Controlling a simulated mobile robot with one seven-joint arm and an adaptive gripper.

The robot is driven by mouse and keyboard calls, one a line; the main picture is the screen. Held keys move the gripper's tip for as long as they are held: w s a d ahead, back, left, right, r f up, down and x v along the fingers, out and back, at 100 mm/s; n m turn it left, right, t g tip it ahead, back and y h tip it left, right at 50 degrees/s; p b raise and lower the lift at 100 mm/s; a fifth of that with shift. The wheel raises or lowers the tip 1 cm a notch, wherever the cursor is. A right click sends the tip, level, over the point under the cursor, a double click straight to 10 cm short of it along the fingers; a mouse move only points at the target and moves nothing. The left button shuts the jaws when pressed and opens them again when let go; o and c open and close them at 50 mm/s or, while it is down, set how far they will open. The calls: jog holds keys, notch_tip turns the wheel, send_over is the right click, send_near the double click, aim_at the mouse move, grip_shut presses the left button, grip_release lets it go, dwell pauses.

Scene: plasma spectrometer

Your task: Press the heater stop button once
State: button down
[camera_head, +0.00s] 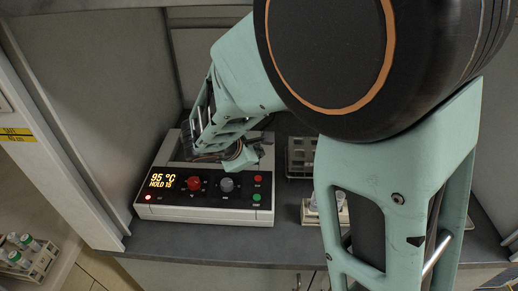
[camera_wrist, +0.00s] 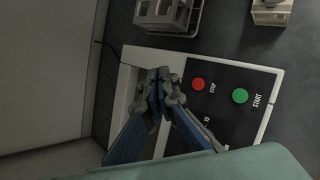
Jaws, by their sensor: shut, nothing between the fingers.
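The heater (camera_head: 205,208) is a white box with a black front panel on the bench. Its display (camera_head: 162,181) reads 95 °C and HOLD 1S. The round red stop button (camera_head: 257,180) is on the panel's right side, above the green start button (camera_head: 257,197). In the wrist view the stop button (camera_wrist: 198,84) is labelled STOP and fully visible, beside the green START button (camera_wrist: 240,96). My gripper (camera_wrist: 158,76) is shut and empty, with its fingertips just left of the stop button in that view, apart from it. In the head view the fingers are partly hidden.
A red knob (camera_head: 193,184) and a grey knob (camera_head: 226,185) stand up from the panel left of the buttons. A grey rack (camera_head: 300,156) stands right of the heater. The cabinet wall (camera_head: 100,90) is close on the left. Tube racks (camera_head: 25,258) sit lower left.

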jog(key=b, duration=0.4)
send_over(257, 180)
notch_tip(257, 180, down, 6)
jog(key=shift+r, duration=0.25)
jog(key=shift+f+b, duration=0.65)
jog(key=shift+f, duration=0.15)
jog(key=shift+f, duration=0.1)
jog(key=shift+f+b, duration=0.35)
jog(key=shift+b, duration=0.25)
jog(key=shift+f+b, duration=0.35)
jog(key=shift+b, duration=0.1)
dwell(0.6)
jog(key=shift+r, duration=0.1)
jog(key=shift+r+p, duration=0.55)
jog(key=shift+r, duration=0.15)
jog(key=shift+r, duration=0.1)
